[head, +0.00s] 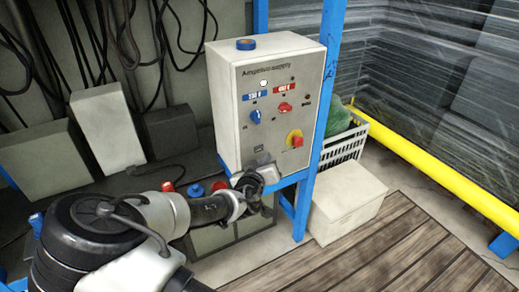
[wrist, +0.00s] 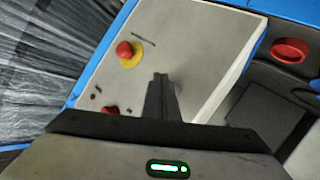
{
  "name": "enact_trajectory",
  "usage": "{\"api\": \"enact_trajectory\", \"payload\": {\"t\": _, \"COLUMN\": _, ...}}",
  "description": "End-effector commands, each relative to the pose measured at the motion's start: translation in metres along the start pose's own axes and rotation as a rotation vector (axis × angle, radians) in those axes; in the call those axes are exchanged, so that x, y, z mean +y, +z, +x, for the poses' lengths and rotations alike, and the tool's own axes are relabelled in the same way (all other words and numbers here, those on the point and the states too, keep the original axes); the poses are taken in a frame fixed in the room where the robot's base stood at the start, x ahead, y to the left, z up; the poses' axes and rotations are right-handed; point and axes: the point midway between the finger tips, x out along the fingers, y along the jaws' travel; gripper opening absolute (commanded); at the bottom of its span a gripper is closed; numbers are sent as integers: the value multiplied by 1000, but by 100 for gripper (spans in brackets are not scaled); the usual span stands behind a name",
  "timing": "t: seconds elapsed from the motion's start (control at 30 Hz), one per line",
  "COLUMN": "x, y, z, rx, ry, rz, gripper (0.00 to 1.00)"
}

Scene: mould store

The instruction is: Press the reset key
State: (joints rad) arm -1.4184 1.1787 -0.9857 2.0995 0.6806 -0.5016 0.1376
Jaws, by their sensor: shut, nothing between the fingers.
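A pale grey supply box (head: 228,108) stands on a blue frame, its lettered front panel facing right. The panel carries a white round button (head: 264,83), a blue knob (head: 256,117), a red knob (head: 285,107) and a red mushroom button (head: 297,142) on a yellow disc. The mushroom button also shows in the wrist view (wrist: 124,49). No control is legibly marked as the reset key. My gripper (head: 262,166) is at the panel's lower edge. In the wrist view its fingers (wrist: 160,77) are shut and empty, over the panel; contact cannot be told.
A white block (head: 347,200) and a white crate (head: 345,146) stand right of the box. A yellow rail (head: 440,178) runs along the right. Cables hang at the upper left. The plank floor (head: 390,250) in front is clear.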

Motion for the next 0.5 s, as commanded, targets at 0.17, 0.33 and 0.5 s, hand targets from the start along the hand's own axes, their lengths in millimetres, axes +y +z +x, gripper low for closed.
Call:
{"api": "enact_trajectory", "payload": {"t": 0.17, "x": 10, "y": 9, "z": -14, "rx": -1, "ry": 0, "rz": -1, "gripper": 0}}
{"api": "enact_trajectory", "payload": {"t": 0.33, "x": 17, "y": 16, "z": -23, "rx": -1, "ry": -1, "rz": 0, "gripper": 0}}
{"api": "enact_trajectory", "payload": {"t": 0.5, "x": 19, "y": 18, "z": -26, "rx": 0, "ry": -1, "rz": 0, "gripper": 0}}
